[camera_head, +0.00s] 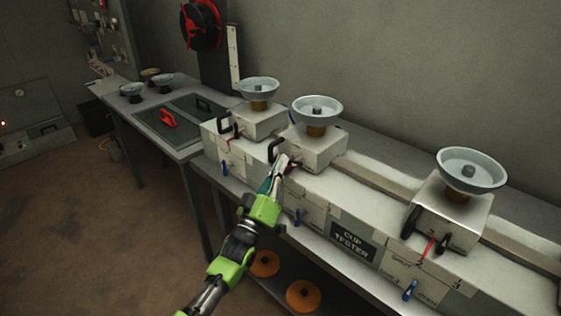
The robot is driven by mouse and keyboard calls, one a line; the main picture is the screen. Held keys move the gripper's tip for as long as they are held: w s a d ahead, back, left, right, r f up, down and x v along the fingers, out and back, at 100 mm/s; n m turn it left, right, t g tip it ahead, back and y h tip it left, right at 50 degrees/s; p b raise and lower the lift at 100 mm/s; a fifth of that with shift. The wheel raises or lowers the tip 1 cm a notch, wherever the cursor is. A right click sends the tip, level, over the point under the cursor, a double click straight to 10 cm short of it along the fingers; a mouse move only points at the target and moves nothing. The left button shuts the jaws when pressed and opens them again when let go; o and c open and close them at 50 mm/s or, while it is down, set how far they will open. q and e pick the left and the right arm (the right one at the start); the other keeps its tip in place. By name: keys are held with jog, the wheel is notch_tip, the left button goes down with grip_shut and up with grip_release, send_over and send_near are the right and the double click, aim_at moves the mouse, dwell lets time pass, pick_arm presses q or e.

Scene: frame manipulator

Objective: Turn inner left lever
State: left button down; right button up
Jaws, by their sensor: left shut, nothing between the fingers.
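The grey cup tester (353,240) is a long bench unit carrying several pale dishes on box-shaped heads. The middle head (318,150) has a black handle (273,148) at its left side. My left gripper (286,163) is shut at the front of this head, just right of and below the handle. It covers part of the head's front, where a small red part shows by the fingertips. Contact cannot be made out. Blue levers (297,217) stick out along the front face. Which one is the inner left lever is not clear. My right gripper is not in view.
The left head (258,122) and right head (448,215) flank the middle one, with black and red levers (429,247). Orange discs (303,296) lie on the shelf below. A side table (150,103) stands at left. Open floor (80,220) lies left of the bench.

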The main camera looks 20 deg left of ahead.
pick_arm(q)
jog(key=n+g+y+p, duration=0.1)
jog(key=n+p, duration=0.2)
jog(key=f+n+g+y+p, duration=0.1)
jog(key=n+y+p, duration=0.1)
jog(key=n, duration=0.2)
jog(key=d+n+g+y+p, duration=0.1)
jog(key=n+g+p, duration=0.1)
jog(key=n+p, duration=0.1)
jog(key=shift+s+f+n+y+p, duration=0.1)
jog(key=shift+f+n+y+p, duration=0.25)
jog(key=shift+n, duration=0.15)
jog(key=shift+s+d+f, duration=0.1)
jog(key=shift+s, duration=0.05)
dwell(0.6)
